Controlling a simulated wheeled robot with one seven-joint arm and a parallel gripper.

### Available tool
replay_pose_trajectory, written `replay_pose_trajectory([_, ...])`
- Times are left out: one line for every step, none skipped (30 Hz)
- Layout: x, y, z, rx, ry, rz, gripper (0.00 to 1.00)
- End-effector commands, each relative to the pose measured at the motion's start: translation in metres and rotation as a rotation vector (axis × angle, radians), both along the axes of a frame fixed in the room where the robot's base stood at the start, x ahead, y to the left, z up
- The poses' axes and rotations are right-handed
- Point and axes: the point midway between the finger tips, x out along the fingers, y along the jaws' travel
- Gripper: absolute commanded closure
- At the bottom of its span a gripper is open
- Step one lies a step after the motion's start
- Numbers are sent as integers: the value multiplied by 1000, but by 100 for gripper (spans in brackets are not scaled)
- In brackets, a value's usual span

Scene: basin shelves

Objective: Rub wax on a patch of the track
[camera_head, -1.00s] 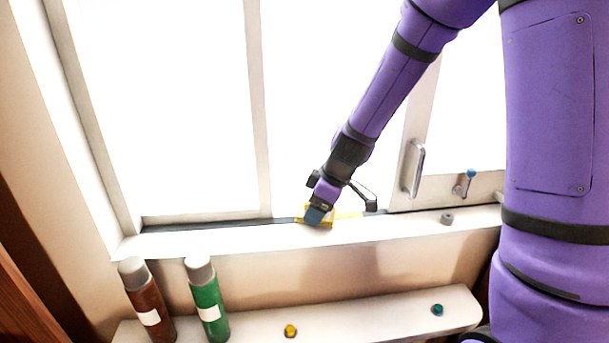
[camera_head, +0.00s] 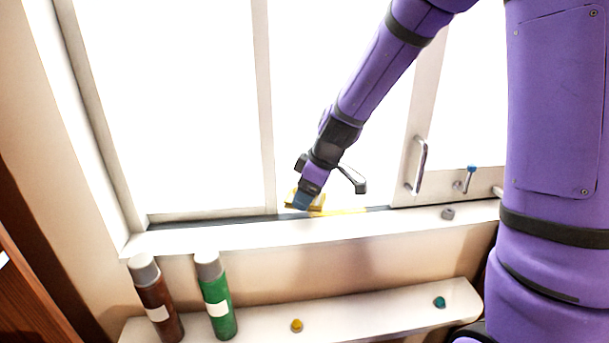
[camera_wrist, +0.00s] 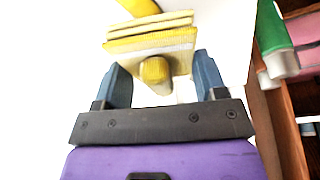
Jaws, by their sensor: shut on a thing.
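My gripper (camera_head: 304,200) is shut on a yellow and cream wax block (camera_wrist: 150,40), gripping it by a round yellow knob (camera_wrist: 155,70) between its blue fingers. The block also shows in the head view (camera_head: 292,199). It is at the window track (camera_head: 200,223), a dark strip along the foot of the panes; I cannot tell whether it touches the track. A yellow shape (camera_wrist: 138,6), probably that patch, shows at the top of the wrist view.
A brown bottle (camera_head: 156,300) and a green bottle (camera_head: 216,298) stand at the left of a lower shelf (camera_head: 365,309), with a yellow knob (camera_head: 296,326) and a teal knob (camera_head: 439,302). A handle (camera_head: 420,165) juts out at right.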

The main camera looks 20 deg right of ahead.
Motion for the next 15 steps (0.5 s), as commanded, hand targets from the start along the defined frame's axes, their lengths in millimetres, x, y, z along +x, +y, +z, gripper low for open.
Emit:
replay_pose_trajectory([1,0,5,1,-3,-1,54])
replay_pose_trajectory([1,0,8,0,-3,0,54])
replay_pose_trajectory([2,0,12,0,-3,1,54])
replay_pose_trajectory([2,0,15,0,-4,0,54])
replay_pose_trajectory([2,0,18,1,-4,-1,54])
replay_pose_trajectory([2,0,21,0,-4,0,54])
replay_pose_trajectory([2,0,24,-1,-3,0,54])
replay_pose_trajectory([3,0,26,0,-2,-1,54])
replay_pose_trajectory([3,1,30,0,-3,-1,54])
replay_pose_trajectory([4,1,33,0,-3,-1,54])
replay_pose_trajectory([4,1,35,1,-4,-1,54])
replay_pose_trajectory([5,1,39,0,-3,-1,54])
replay_pose_trajectory([5,1,41,0,-3,-1,54])
replay_pose_trajectory([5,2,43,0,-3,-1,54])
replay_pose_trajectory([5,2,44,-1,-3,-1,54])
